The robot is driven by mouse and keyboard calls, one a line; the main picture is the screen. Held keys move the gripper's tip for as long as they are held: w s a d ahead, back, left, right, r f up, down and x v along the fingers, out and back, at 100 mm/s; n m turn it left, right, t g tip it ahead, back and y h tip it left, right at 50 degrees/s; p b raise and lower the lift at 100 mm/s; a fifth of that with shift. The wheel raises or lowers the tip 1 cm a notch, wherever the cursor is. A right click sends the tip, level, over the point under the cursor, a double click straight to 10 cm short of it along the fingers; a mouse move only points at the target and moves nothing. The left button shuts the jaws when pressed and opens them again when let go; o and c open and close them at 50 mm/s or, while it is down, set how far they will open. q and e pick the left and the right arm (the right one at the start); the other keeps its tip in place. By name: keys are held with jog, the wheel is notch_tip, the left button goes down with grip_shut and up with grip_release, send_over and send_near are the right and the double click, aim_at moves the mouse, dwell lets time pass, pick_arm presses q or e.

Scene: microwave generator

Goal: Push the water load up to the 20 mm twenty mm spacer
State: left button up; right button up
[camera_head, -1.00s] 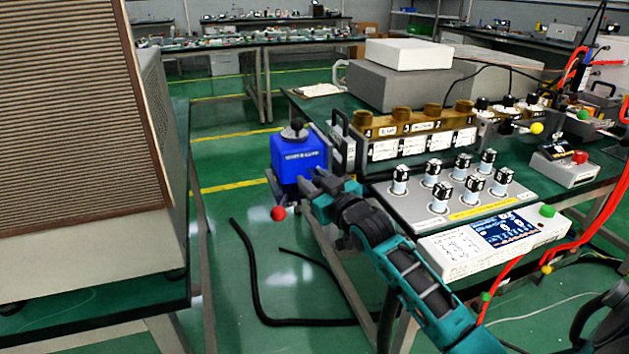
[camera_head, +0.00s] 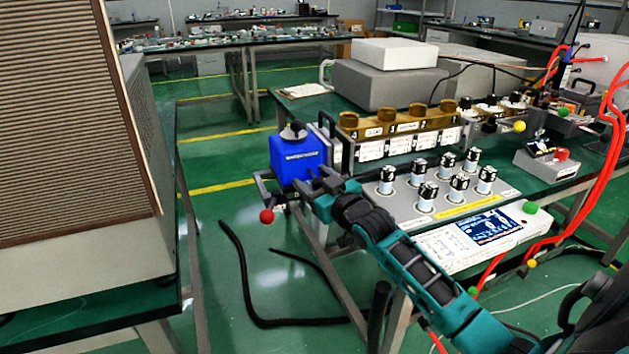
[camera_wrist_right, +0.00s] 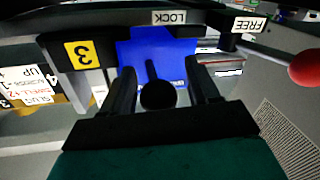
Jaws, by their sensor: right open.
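The water load is a blue box (camera_head: 297,155) with a dark knob on top, at the left end of the bench in the head view. It sits left of upright grey plates (camera_head: 325,130); any gap between them is too small to tell. My right gripper (camera_head: 312,185) is at the box's near lower side. In the right wrist view the blue box (camera_wrist_right: 157,55) lies ahead of the open fingers of my right gripper (camera_wrist_right: 163,88), with a black round knob (camera_wrist_right: 157,95) between them. I cannot pick out the 20 mm spacer for certain. My left gripper is not in view.
A brass-topped unit (camera_head: 400,130) and a knob panel (camera_head: 440,195) stand to the right.

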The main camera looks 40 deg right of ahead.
jog(key=shift+s, duration=0.1)
pick_arm(q)
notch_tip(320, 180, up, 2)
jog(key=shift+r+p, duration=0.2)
jog(key=shift+p, duration=1)
pick_arm(e)
jog(key=s, duration=1.2)
jog(key=shift+s+a, duration=0.25)
jog(key=shift+s, duration=0.15)
